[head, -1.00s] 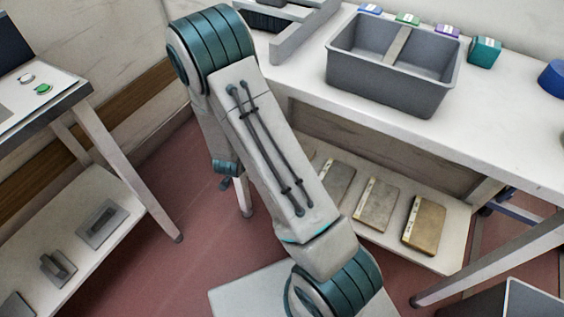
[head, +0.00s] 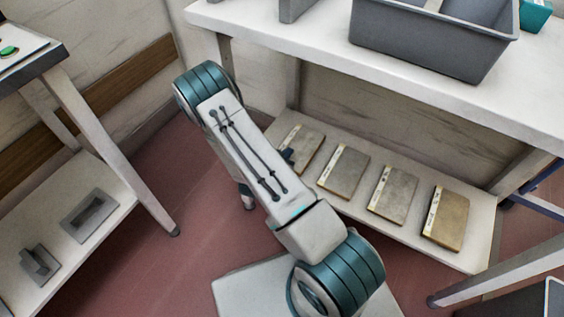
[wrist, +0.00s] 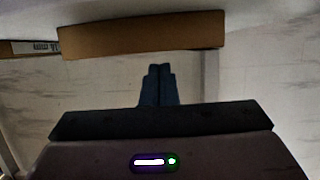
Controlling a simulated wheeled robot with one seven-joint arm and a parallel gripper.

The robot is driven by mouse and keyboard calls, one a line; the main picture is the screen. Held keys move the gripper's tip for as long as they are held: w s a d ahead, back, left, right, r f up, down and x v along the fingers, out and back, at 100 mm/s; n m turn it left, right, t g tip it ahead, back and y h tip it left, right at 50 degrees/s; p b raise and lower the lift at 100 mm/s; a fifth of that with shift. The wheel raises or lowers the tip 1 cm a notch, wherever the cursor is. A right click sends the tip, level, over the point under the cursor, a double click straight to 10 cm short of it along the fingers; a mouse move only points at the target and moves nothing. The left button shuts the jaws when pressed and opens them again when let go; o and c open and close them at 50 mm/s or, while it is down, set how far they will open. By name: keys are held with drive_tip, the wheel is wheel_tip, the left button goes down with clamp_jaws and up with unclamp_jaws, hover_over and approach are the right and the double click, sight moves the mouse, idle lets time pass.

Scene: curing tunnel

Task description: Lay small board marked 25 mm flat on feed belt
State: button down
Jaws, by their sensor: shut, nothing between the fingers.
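Several flat boards with pale label strips lie in a row on the lower shelf: one at the left end (head: 305,150), two grey ones in the middle (head: 343,173) (head: 392,194) and a browner one at the right (head: 448,220). Their marks are too small to read, so I cannot tell which is the 25 mm board. My gripper is mostly hidden behind my arm in the head view; a dark tip shows by the leftmost board. In the wrist view my gripper (wrist: 158,85) is shut and empty, below a brown board edge (wrist: 140,38). I cannot make out the feed belt.
The boards' shelf (head: 455,255) sits under a white bench (head: 420,97) that carries a grey divided bin (head: 425,45). Bench legs bound the shelf. At left, another table's low shelf (head: 75,255) holds grey tools.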

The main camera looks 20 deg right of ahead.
sight(295, 148)
drive_tip(key=w+d, duration=0.1)
drive_tip(key=d, duration=0.1)
drive_tip(key=w+d+b, duration=0.1)
drive_tip(key=w+d, duration=0.1)
drive_tip(key=shift+w+d+f, duration=0.1)
drive_tip(key=shift+w+d, duration=0.15)
drive_tip(key=shift+f+b, duration=0.7)
drive_tip(key=shift+b, duration=0.1)
drive_tip(key=shift+f, duration=0.1)
